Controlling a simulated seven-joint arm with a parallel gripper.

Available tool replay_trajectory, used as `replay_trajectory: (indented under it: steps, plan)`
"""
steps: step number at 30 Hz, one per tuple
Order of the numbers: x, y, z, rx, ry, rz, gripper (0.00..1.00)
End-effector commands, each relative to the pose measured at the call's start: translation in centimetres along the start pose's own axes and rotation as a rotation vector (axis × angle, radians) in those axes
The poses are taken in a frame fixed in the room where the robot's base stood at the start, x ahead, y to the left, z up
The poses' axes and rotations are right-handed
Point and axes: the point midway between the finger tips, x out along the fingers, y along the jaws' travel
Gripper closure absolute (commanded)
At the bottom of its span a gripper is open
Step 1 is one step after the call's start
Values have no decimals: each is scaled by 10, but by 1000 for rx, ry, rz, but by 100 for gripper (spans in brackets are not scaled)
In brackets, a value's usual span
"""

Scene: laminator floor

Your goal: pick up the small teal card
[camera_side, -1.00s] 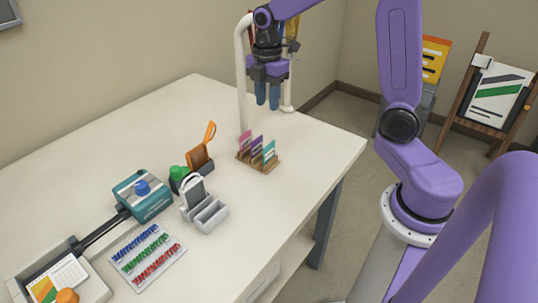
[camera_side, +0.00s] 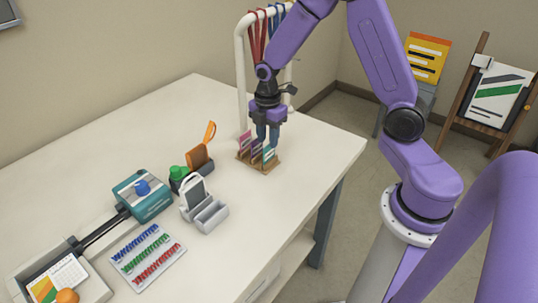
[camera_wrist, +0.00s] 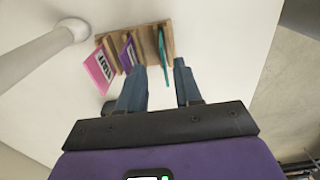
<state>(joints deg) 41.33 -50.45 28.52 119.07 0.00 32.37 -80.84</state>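The small teal card (camera_side: 269,154) stands upright in the right-hand slot of a small wooden rack (camera_side: 263,170) on the table. In the wrist view the teal card (camera_wrist: 163,48) shows edge-on as a thin strip. My gripper (camera_side: 268,144) is low over the rack, pointing down. In the wrist view my gripper (camera_wrist: 160,66) has its two blue fingers apart, with the teal card in line with the gap between them. I cannot tell whether either finger touches it. A purple card (camera_wrist: 129,55) and a pink card (camera_wrist: 101,68) stand in the slots to its left.
A white rail post (camera_side: 240,85) with hanging lanyards (camera_side: 262,30) stands close behind the rack. An orange-brown holder (camera_side: 200,158), a grey tray stand (camera_side: 207,215), a teal laminator (camera_side: 143,197) and a board of coloured coils (camera_side: 148,257) lie left. The table's right edge is near.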

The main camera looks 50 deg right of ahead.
Motion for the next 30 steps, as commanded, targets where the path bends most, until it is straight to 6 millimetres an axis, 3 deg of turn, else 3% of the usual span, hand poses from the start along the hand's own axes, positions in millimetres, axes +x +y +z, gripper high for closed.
replay_trajectory:
  steps: [10, 21, 24, 30]
  plan:
    - [42, -6, -1, -1, -1, -4, 66]
    - [50, -6, -2, -1, -1, 0, 66]
    - [49, -6, -2, -1, -1, -1, 98]
    - [49, -6, -2, -1, -1, -1, 100]
